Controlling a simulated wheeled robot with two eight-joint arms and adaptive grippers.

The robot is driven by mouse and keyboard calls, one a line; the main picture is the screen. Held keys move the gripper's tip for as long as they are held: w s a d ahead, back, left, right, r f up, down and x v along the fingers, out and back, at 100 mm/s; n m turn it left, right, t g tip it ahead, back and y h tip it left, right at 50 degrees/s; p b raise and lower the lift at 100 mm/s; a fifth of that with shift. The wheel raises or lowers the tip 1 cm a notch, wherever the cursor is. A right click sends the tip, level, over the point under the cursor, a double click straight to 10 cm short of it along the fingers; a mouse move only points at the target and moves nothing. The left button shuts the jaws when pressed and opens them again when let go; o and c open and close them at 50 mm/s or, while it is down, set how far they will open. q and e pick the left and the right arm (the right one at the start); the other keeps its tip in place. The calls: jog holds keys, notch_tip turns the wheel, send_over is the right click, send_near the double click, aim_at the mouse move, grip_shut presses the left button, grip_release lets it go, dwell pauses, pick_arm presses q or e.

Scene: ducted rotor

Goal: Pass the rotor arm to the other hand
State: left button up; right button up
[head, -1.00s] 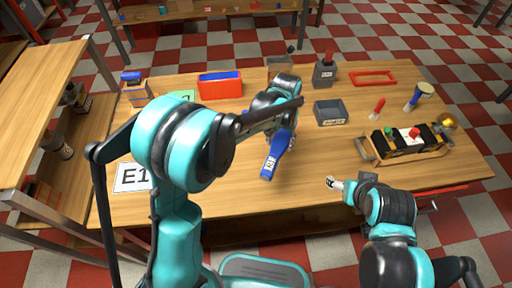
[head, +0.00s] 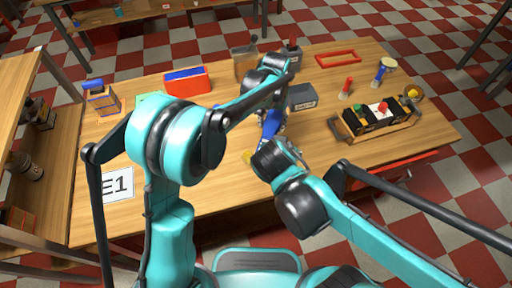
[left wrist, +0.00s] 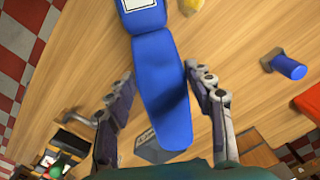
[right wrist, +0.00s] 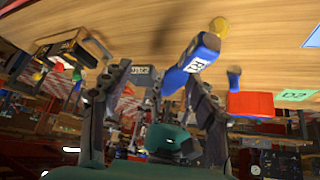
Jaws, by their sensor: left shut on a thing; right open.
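The rotor arm (head: 271,122) is a blue, elongated piece with a white label, held above the table. My left gripper (head: 274,108) is shut on it. In the left wrist view, the rotor arm (left wrist: 160,85) runs between the fingers (left wrist: 165,105), its labelled end pointing away. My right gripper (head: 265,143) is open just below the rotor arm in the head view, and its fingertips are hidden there. In the right wrist view, the labelled end of the rotor arm (right wrist: 190,60) lies by the open fingers (right wrist: 172,78), nearer the right one. Contact cannot be told.
A grey bin (head: 301,97), a red frame (head: 338,59) and a wooden tray with dark blocks (head: 375,127) stand at right. A red-and-blue box (head: 187,82) is at back left. A yellow piece (head: 247,157) lies near the right gripper.

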jog(key=a+m+t, duration=0.1)
jog(key=a, duration=0.6)
jog(key=x, duration=1.2)
jog(key=shift+w+r, duration=0.2)
jog(key=shift+w, duration=0.15)
grip_shut()
pick_arm(q)
jog(key=o, duration=1.5)
jog(key=shift+s, duration=0.1)
